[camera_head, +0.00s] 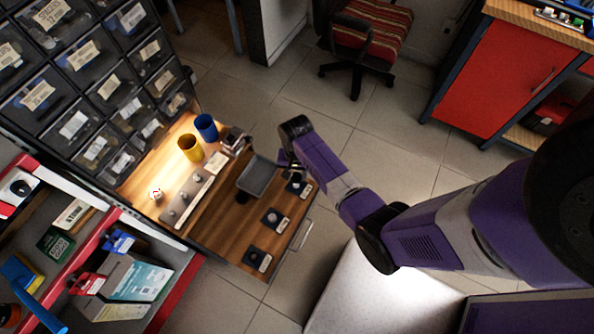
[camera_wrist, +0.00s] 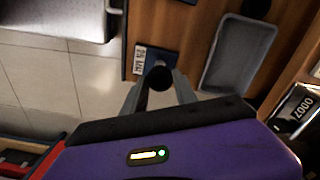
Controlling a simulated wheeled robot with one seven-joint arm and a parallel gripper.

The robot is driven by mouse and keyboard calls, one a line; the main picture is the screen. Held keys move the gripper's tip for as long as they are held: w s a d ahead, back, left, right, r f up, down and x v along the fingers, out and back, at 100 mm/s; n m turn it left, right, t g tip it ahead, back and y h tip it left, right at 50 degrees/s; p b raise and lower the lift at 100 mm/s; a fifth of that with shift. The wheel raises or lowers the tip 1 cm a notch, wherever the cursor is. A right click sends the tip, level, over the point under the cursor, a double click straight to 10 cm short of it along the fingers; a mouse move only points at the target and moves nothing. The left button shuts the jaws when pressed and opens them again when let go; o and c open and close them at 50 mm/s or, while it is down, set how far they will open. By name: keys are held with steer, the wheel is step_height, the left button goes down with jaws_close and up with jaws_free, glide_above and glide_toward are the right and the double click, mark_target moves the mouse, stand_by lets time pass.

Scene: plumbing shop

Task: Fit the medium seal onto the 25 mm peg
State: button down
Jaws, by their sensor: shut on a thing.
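My gripper (camera_head: 286,163) is at the far right of the wooden worktop, over or beside the farthest labelled dark pad (camera_head: 298,186). In the wrist view its fingers (camera_wrist: 157,84) are shut on a small round black piece, which looks like a seal (camera_wrist: 158,77). Its size cannot be read, and I cannot tell whether it touches the pad below. A pale metal strip (camera_head: 188,200) with several short pegs lies left of the grey tray. Which peg is 25 mm is not legible. Two more dark pads (camera_head: 275,218) (camera_head: 257,259) lie along the right edge.
The grey tray (camera_head: 258,176) stands between strip and gripper; it also shows in the wrist view (camera_wrist: 213,84). A yellow cup (camera_head: 190,147) and blue cup (camera_head: 206,127) stand behind the strip. A white round item (camera_head: 156,194) lies left. Drawer bins (camera_head: 90,80) rise behind.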

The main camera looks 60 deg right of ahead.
mark_target(296, 181)
steer(key=shift+f+b, duration=2.15)
steer(key=shift+f, duration=0.25)
steer(key=shift+r+p, duration=1.6)
steer(key=shift+p, duration=0.8)
stand_by(1.3)
stand_by(0.3)
steer(key=c, duration=1.3)
jaws_free()
steer(key=shift+o, duration=0.2)
